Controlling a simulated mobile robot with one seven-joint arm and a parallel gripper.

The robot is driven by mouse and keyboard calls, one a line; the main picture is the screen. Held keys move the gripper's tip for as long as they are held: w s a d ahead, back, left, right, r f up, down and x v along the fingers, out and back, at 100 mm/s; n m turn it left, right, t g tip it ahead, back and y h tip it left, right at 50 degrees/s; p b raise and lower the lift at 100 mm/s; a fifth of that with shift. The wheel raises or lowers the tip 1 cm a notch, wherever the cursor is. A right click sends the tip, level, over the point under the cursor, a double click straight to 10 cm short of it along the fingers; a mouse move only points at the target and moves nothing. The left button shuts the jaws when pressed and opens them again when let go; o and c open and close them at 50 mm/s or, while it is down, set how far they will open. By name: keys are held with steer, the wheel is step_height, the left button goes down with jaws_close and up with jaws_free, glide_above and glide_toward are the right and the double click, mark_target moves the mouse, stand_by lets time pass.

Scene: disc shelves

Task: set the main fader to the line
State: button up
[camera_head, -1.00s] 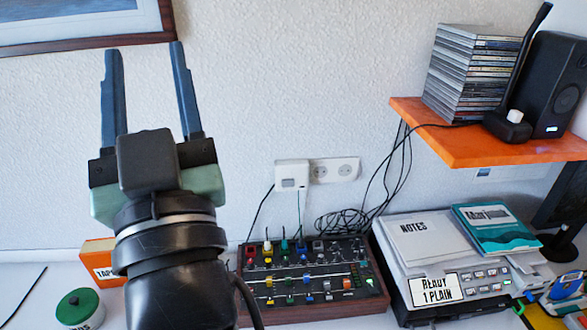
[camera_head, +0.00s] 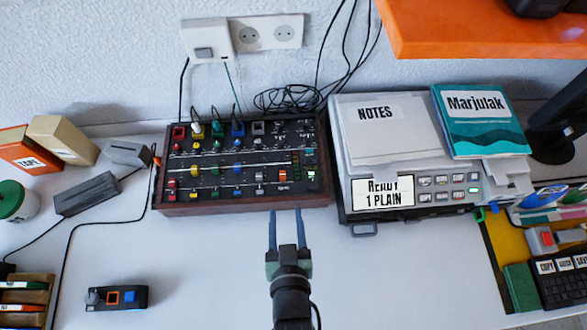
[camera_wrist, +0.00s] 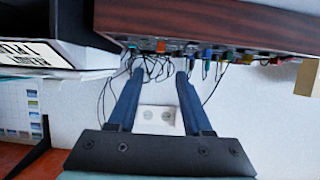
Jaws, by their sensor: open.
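The mixer (camera_head: 245,204) is a dark panel in a wooden case with coloured knobs and faders. The main fader seems to be the wide orange-red cap (camera_head: 283,174) at the panel's front right; its line is too small to make out. In the wrist view the mixer's wooden side (camera_wrist: 210,22) fills the top, with an orange cap (camera_wrist: 160,46) beyond its edge. My gripper (camera_head: 285,212) is open and empty. Its two blue fingers point at the mixer's front edge, roughly in line with the orange-red cap. The fingers also show in the wrist view (camera_wrist: 160,72), apart from the caps.
A printer (camera_head: 382,192) with notes and a book on top stands right of the mixer. A grey bar (camera_head: 87,194), boxes and a cable lie to the left. An orange shelf (camera_head: 480,38) overhangs at upper right. The table in front is mostly clear.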

mark_target(283, 175)
steer(key=x, duration=1.2)
steer(key=shift+w+r, duration=0.1)
steer(key=shift+r, duration=0.05)
jaws_close()
stand_by(1.1)
